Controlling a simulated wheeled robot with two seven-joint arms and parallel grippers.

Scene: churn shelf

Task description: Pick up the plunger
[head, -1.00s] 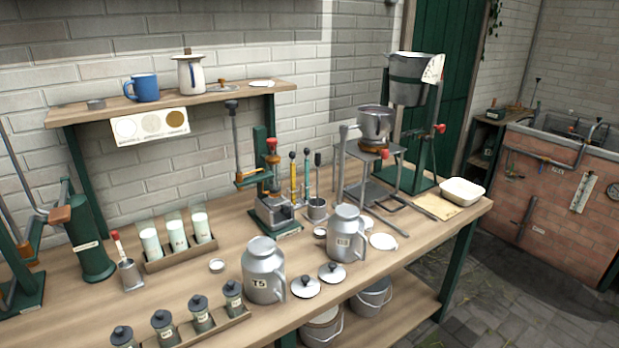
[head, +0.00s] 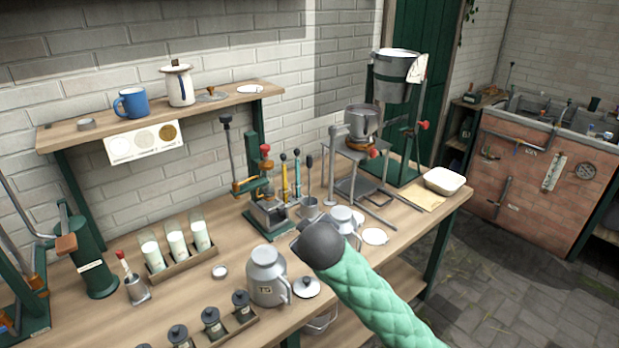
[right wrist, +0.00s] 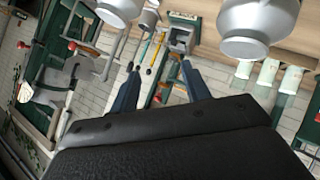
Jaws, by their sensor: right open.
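Several upright rods with dark knobs stand behind the cast press: a yellow one (head: 285,178), a teal one (head: 297,178) and a dark-headed one in a small metal cup (head: 310,209). I cannot tell which thing is the plunger. In the head view my right forearm and dark wrist hide most of the gripper, above the table in front of the press. My left gripper is not in view.
A milk can (head: 266,277) stands just left of my right arm; another can (head: 342,219) is partly hidden behind it. The press (head: 267,213) and a metal stand (head: 360,155) are close behind. Small dark-lidded jars (head: 211,322) line the front edge.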

